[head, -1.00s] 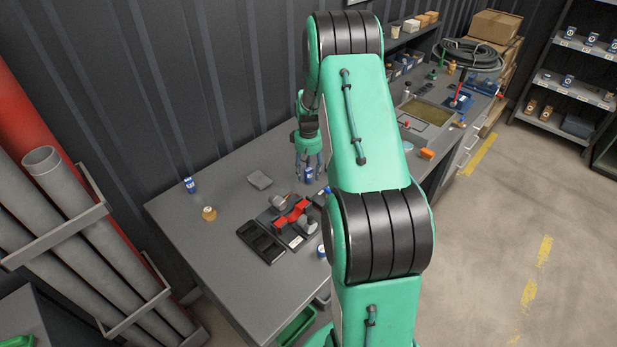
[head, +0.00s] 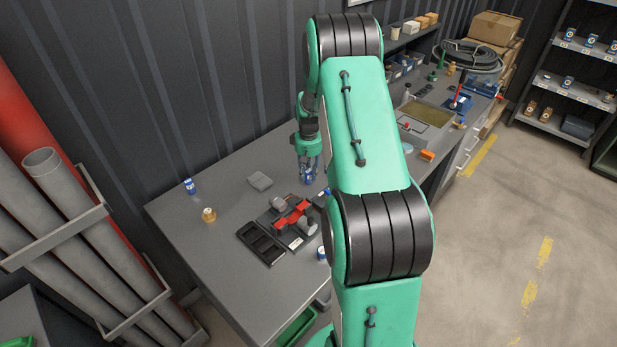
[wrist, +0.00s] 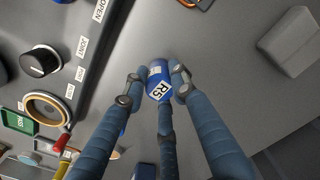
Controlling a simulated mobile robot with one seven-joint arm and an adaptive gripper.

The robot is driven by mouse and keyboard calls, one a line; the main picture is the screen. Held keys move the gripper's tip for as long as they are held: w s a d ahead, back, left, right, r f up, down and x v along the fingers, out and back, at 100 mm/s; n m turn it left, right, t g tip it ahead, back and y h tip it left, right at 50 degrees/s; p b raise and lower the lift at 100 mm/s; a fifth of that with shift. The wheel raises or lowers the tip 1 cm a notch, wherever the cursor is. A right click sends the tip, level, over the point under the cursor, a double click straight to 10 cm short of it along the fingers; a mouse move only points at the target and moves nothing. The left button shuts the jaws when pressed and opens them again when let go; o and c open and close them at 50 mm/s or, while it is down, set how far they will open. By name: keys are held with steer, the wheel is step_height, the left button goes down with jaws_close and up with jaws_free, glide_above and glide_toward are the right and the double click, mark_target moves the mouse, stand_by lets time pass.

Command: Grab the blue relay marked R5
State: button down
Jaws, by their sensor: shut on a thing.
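The blue relay marked R5 (wrist: 158,84) is between the fingers of my gripper (wrist: 158,92) in the wrist view, and its white R5 label is readable. My gripper is shut on it, with fingers on both sides and one below in the picture. In the head view, my gripper (head: 307,172) is over the back part of the workbench, with the blue relay (head: 307,178) at its fingertips. I cannot tell whether the relay touches the bench top.
A blue relay (head: 190,186) and a brass-coloured one (head: 209,215) stand on the bench's left part. A black tray (head: 262,243) and a red-and-grey device (head: 292,217) lie in front of my gripper. A grey box (head: 260,181) is left of it. The bench's left front is clear.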

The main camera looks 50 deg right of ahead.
mark_target(309, 171)
steer(key=shift+r, duration=0.1)
step_height(309, 171, up, 10)
steer(key=shift+f+p, duration=0.1)
steer(key=shift+p, duration=0.6)
stand_by(0.5)
